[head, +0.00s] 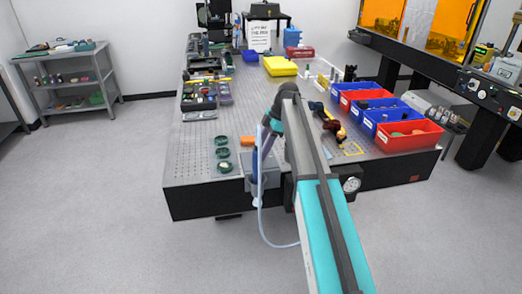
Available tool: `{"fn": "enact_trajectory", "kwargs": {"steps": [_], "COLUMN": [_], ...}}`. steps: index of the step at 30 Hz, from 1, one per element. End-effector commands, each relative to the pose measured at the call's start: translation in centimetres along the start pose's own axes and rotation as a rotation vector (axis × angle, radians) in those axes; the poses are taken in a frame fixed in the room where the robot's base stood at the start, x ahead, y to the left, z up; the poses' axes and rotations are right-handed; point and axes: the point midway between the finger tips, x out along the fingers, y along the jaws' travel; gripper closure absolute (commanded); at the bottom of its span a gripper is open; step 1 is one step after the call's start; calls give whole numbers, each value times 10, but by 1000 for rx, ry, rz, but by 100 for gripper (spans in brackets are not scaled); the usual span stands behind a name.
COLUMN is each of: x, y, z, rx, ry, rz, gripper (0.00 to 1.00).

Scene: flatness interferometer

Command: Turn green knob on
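I cannot make out for certain which part is the green knob. Three small dark-green round pieces stand in a row near the left front of the perforated table; the middle one is this green piece (222,153). At that size I cannot tell whether they are knobs or dishes. My arm reaches up from the bottom and bends down at the table's front edge, to the right of the green pieces and apart from them. My gripper's fingers cannot be made out there, and its opening cannot be judged.
The perforated table (200,122) also bears red bins (408,141), blue bins (380,122), a yellow box (280,66) and black trays (198,98). A grey shelf (68,82) stands left; floor (110,190) between is clear.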

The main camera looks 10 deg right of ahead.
Motion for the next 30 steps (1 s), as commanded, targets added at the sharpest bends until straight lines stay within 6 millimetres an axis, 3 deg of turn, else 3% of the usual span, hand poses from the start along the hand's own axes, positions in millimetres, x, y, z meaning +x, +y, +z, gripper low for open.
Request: {"fn": "enact_trajectory", "kwargs": {"steps": [7,8,11,23,30], "x": [0,0,0,-2,-20], "y": [0,0,0,0,1], "z": [0,0,0,0,1], "rx": [-3,-3,-2,0,0], "ry": [0,0,0,0,-1], "rz": [1,1,1,1,3], "gripper": [79,51,38,38,38]}}
